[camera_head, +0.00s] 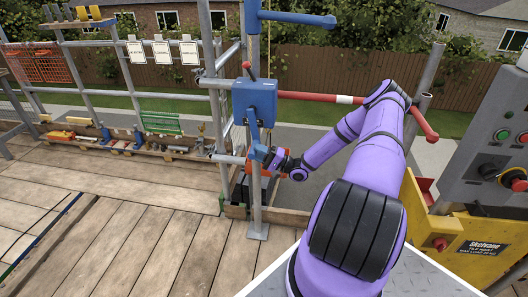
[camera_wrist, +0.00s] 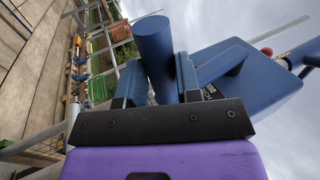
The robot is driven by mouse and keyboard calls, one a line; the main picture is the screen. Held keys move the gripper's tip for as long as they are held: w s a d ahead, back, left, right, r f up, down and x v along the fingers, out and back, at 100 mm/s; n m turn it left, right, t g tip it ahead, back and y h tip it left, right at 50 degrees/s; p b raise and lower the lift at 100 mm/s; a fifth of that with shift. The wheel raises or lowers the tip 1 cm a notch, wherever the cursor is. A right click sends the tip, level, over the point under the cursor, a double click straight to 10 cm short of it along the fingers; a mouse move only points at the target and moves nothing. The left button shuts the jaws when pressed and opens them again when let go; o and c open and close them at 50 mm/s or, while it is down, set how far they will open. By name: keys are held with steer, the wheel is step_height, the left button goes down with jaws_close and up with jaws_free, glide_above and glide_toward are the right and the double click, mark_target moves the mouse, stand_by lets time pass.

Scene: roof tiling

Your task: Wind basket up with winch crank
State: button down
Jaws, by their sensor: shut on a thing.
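The winch is a blue box (camera_head: 255,97) on a grey upright post, with a red-knobbed lever on top. Its crank arm (camera_head: 254,132) points down from the box. My gripper (camera_head: 264,154) is at the lower end of the crank. In the wrist view, the blue cylindrical crank handle (camera_wrist: 154,45) stands between the two blue fingers of my gripper (camera_wrist: 160,78), which are shut on it. The winch box (camera_wrist: 255,88) shows to the right there. An orange-red thing (camera_head: 267,168) shows partly behind my gripper; I cannot tell whether it is the basket.
A red and white bar (camera_head: 315,97) runs right from the post. A grey control panel (camera_head: 490,140) with buttons and a yellow box (camera_head: 480,240) stand at the right. Scaffold rails and pallets with tools (camera_head: 150,145) lie at the left. The plank deck (camera_head: 120,235) is mostly clear.

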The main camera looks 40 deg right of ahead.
steer(key=shift+w+a+f, duration=0.3)
steer(key=shift+a+f, duration=0.05)
steer(key=shift+a, duration=0.05)
steer(key=c, duration=0.8)
jaws_free()
steer(key=shift+w, duration=0.1)
steer(key=shift+r, duration=0.1)
steer(key=shift+d, duration=0.1)
steer(key=v, duration=1)
steer(key=shift+s+d, duration=0.15)
steer(key=shift+s, duration=0.15)
